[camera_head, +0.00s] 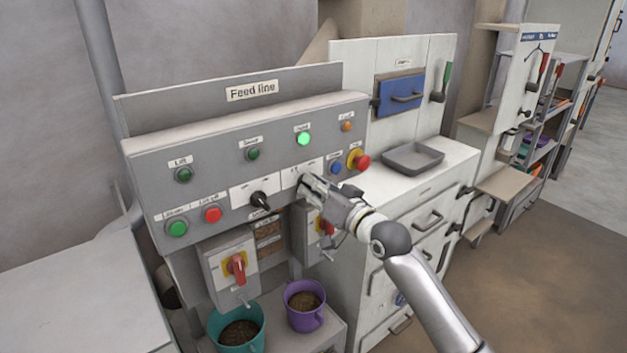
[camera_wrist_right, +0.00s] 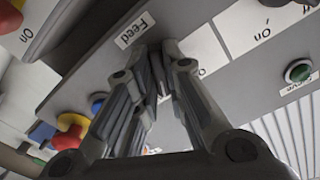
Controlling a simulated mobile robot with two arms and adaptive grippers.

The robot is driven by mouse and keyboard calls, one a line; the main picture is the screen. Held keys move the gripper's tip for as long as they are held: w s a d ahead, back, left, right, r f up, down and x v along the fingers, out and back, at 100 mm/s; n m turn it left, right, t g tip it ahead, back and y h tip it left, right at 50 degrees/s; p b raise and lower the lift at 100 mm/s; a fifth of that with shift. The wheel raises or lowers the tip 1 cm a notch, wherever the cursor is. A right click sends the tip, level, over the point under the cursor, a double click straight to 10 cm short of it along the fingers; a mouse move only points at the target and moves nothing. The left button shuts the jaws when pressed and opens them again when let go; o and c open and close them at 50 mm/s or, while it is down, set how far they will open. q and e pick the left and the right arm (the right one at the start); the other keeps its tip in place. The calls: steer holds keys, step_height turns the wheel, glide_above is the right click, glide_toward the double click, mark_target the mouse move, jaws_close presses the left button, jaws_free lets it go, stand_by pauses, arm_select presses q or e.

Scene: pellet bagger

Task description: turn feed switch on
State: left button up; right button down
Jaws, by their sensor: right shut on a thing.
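The feed switch is a dark knob on a white plate in the lower row of the grey "Feed line" panel (camera_head: 225,160). In the head view my right gripper (camera_head: 312,186) covers most of it. In the right wrist view the dark knob (camera_wrist_right: 163,82) sits between the fingers of my right gripper (camera_wrist_right: 158,58), beside a "Feed" label (camera_wrist_right: 134,30). The fingers are shut on the knob. Its exact angle is hard to read. A green lamp (camera_head: 303,139) above it is lit; its label is too small to read surely. My left gripper is not in view.
Left of it is another black rotary switch (camera_head: 259,200). A red mushroom button (camera_head: 361,161) and a blue button (camera_head: 336,168) sit close on the right. Below are red-handled switch boxes (camera_head: 236,268), a teal bucket (camera_head: 237,328) and a purple bucket (camera_head: 304,306).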

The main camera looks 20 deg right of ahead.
steer(key=shift+m, duration=0.5)
steer(key=c, duration=1.5)
jaws_free()
steer(key=shift+s, duration=0.1)
steer(key=v, duration=1.1)
steer(key=shift+s+d, duration=0.15)
steer(key=shift+s, duration=0.25)
